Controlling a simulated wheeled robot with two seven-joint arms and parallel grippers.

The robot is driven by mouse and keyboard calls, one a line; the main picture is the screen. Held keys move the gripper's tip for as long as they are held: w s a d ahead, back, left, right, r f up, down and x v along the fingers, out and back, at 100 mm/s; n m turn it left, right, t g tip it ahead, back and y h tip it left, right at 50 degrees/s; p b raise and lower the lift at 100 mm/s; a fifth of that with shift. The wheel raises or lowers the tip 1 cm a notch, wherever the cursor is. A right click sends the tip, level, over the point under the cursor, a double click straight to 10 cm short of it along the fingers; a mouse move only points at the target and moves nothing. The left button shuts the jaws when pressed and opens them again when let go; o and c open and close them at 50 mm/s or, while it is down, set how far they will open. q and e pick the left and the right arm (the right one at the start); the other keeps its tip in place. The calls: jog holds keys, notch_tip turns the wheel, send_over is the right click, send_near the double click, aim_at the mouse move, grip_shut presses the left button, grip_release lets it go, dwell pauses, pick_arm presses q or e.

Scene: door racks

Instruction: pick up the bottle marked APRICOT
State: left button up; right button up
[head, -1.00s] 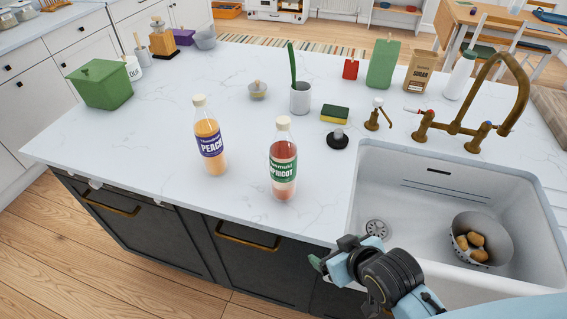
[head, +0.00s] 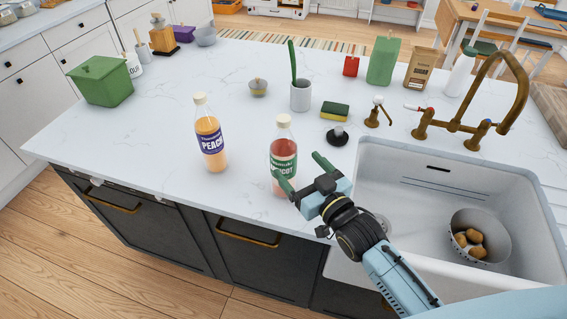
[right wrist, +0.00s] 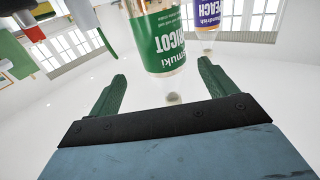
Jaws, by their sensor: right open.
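The APRICOT bottle (head: 283,150), with a green label, reddish contents and a pale cap, stands upright on the white counter near its front edge. My right gripper (head: 301,171) is open and empty at its right front; one green finger overlaps its lower part in the head view. In the right wrist view, the APRICOT bottle (right wrist: 165,42) shows upside down, ahead of the gap between the open fingers (right wrist: 160,78). I cannot tell whether a finger touches it. My left gripper is not in view.
The PEACH bottle (head: 210,140) stands just left of the APRICOT bottle. A sink (head: 420,190) with a colander (head: 480,232) lies to the right. A black-based stopper (head: 337,137), sponge (head: 335,109) and white cup (head: 300,97) stand behind. The counter's left front is clear.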

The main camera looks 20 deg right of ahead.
aim_at(293, 160)
jog(key=x, duration=0.3)
jog(key=shift+w+a, duration=0.1)
jog(key=shift+w, duration=0.05)
jog(key=shift+a+p+x, duration=0.15)
jog(key=shift+p+x, duration=0.1)
jog(key=shift+x, duration=1.1)
jog(key=shift+a+p+x, duration=0.1)
jog(key=shift+p+x, duration=0.1)
jog(key=shift+x, duration=1.15)
jog(key=shift+r, duration=0.1)
jog(key=c, duration=1.4)
jog(key=shift+r, duration=0.1)
jog(key=shift+c, duration=0.3)
